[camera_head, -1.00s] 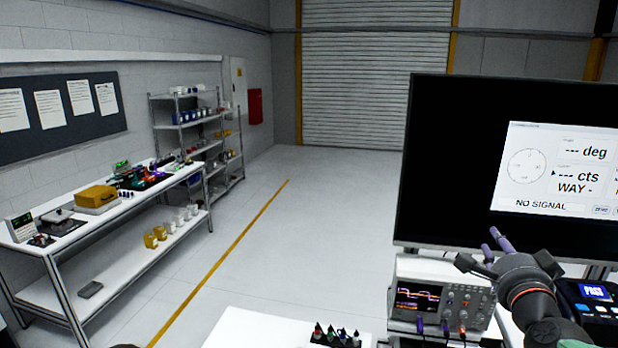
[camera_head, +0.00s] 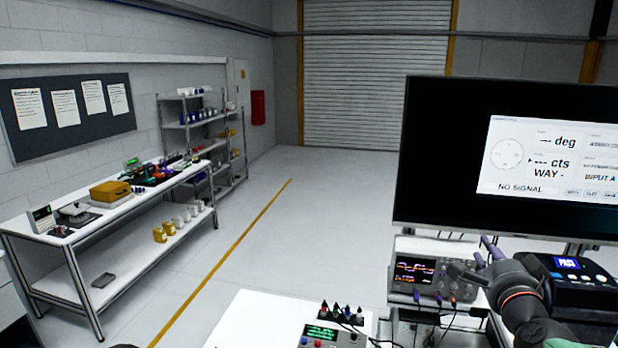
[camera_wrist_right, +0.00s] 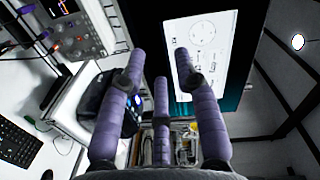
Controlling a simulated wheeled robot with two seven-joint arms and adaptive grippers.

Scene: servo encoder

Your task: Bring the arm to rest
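My right arm comes in at the lower right of the head view. Its gripper (camera_head: 484,256) is in front of the oscilloscope and below the large monitor. In the right wrist view the three purple fingers of this gripper (camera_wrist_right: 160,70) are spread apart with nothing between them. My left gripper is not in view.
The monitor (camera_head: 440,150) reads NO SIGNAL. The oscilloscope (camera_head: 411,291) and a dark device showing PASS (camera_head: 590,283) flank the right gripper. A white bench (camera_head: 250,325) carries a small green-display box (camera_head: 325,334). A side bench (camera_head: 90,228) stands left; the floor between is clear.

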